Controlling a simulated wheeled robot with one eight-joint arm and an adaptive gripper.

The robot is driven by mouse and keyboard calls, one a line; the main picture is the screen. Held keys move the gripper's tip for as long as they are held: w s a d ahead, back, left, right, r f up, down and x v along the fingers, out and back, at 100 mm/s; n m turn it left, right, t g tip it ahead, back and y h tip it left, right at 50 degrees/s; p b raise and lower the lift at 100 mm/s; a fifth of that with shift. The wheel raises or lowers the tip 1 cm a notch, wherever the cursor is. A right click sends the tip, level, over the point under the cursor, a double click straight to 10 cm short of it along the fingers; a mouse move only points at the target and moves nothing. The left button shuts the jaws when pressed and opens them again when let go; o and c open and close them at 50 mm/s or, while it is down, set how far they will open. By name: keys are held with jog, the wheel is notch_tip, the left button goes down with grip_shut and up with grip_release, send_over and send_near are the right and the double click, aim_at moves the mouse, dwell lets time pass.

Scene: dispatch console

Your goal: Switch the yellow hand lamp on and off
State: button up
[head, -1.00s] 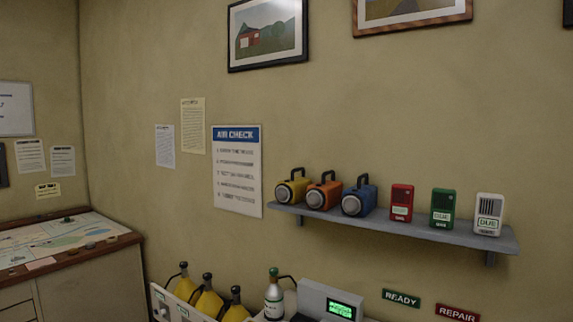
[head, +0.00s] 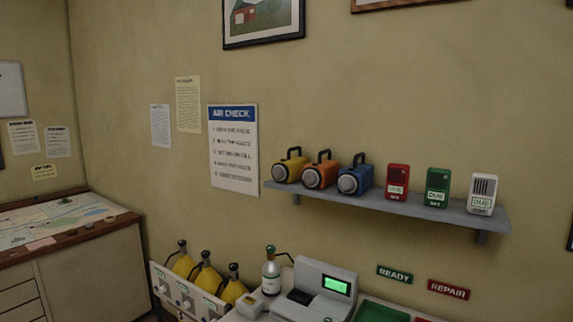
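The yellow hand lamp (head: 287,168) stands at the left end of a grey wall shelf (head: 440,213). It has a dark top handle and a round pale lens at its front left. Whether it is lit I cannot tell. An orange hand lamp (head: 320,174) and a blue hand lamp (head: 354,179) of the same shape stand close to its right. My gripper is not in view.
Red (head: 397,180), green (head: 437,187) and white (head: 481,193) boxes stand further right on the shelf. Below are yellow cylinders (head: 206,279) in a white rack, a white-grey bottle (head: 271,276), a device with a green screen (head: 335,285) and a green tray (head: 381,313). A map table (head: 92,228) stands left.

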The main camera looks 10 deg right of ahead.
dwell(0.4)
grip_shut()
dwell(1.2)
